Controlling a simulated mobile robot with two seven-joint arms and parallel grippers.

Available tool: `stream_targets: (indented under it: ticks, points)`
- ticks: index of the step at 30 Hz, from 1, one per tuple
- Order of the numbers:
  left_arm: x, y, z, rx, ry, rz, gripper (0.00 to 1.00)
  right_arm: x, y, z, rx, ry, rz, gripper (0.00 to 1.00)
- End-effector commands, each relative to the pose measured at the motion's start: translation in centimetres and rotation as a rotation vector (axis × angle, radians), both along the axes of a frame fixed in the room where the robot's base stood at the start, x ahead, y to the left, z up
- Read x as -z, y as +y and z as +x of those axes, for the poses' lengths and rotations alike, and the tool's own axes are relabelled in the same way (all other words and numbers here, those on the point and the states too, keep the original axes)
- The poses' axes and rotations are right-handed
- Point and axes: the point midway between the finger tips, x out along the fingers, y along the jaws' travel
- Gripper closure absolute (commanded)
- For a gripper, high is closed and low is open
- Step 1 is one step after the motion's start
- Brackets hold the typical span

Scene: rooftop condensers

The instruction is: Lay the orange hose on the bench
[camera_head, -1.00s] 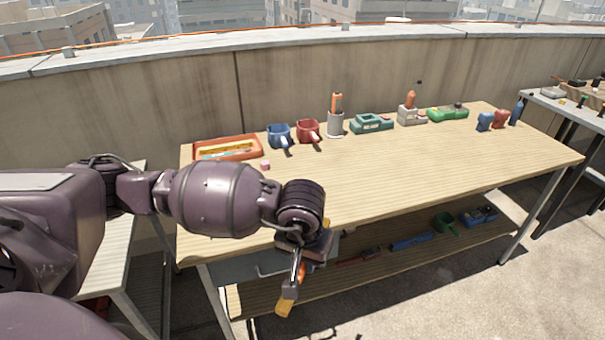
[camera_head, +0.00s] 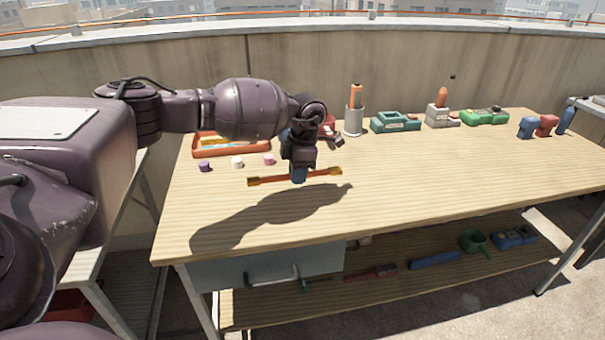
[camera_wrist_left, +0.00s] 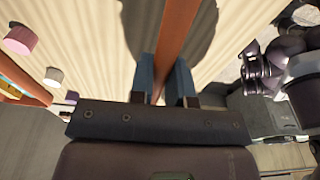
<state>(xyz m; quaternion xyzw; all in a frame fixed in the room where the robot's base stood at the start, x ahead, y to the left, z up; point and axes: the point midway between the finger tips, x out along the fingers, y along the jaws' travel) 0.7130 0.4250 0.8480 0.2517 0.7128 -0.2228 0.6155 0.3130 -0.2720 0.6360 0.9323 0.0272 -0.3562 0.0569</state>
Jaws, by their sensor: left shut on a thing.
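The orange hose (camera_head: 275,178) is a thin, straight orange piece with yellow ends. My left gripper (camera_head: 299,177) is shut on it near its middle and holds it roughly level above the bench (camera_head: 420,180). Their shadow falls on the wooden top in front. In the left wrist view the hose (camera_wrist_left: 178,30) runs between the two blue fingers of my left gripper (camera_wrist_left: 165,82), with pale wood beyond. My right gripper is not in view.
An orange tray (camera_head: 205,152), small caps (camera_head: 237,162), a grey cup (camera_head: 353,122) and a green case (camera_head: 396,122) stand along the bench's back. More tools lie on the shelf below. The front and middle of the top are clear.

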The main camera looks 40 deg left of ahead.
Motion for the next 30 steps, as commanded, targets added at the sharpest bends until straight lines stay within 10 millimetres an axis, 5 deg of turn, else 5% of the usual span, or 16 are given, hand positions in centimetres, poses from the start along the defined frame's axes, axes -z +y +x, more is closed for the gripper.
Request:
stream_targets:
  ticks: [11,30]
  points:
    - [0.3,1.1,0.9,-0.122,0.000,0.001,1.00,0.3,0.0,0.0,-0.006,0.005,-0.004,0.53]
    - [5.1,1.1,0.9,-0.118,0.004,0.002,1.00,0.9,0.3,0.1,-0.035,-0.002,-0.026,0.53]
